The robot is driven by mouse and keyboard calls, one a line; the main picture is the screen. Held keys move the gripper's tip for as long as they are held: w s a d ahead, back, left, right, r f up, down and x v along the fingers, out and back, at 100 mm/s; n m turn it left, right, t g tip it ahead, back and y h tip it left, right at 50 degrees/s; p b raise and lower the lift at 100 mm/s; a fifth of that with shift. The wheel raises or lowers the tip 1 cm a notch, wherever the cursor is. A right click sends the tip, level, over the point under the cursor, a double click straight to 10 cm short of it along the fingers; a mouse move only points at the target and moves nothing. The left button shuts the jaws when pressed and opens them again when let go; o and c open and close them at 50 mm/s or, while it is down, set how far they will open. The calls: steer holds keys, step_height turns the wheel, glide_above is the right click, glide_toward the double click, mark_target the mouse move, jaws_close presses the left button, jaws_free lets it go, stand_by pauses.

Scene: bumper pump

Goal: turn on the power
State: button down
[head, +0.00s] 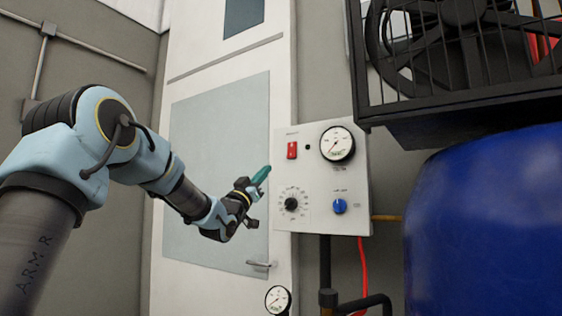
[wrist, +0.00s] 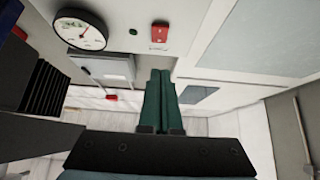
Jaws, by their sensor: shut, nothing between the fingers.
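The pump's control panel (head: 321,200) is a white box on the wall. A red power switch (head: 292,150) sits at its upper left, beside a small dark indicator (head: 308,147). In the wrist view the red switch (wrist: 159,33) is at the top centre, beyond the fingertips. My gripper (head: 262,174) has green fingers, shut together and empty. It is just left of the panel, a little below the height of the switch. It appears apart from the switch. The green fingers also show in the wrist view (wrist: 160,78).
The panel also carries a round gauge (head: 337,144), a black dial (head: 292,204) and a blue knob (head: 340,206). A large blue tank (head: 485,225) and a black fan cage (head: 450,60) stand to the right. A grey door (head: 215,180) is behind my arm.

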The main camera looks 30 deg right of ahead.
mark_target(291, 153)
steer(key=p+x, duration=0.2)
steer(key=x, duration=0.2)
steer(key=d+f+p+x, duration=0.1)
steer(key=p+x, duration=0.1)
steer(key=x, duration=0.2)
steer(key=f+p+x, duration=0.1)
steer(key=p+x, duration=0.1)
steer(key=x, duration=0.2)
steer(key=shift+w+d+r+p, duration=0.1)
steer(key=shift+w+d+p, duration=0.35)
steer(key=shift+d, duration=0.15)
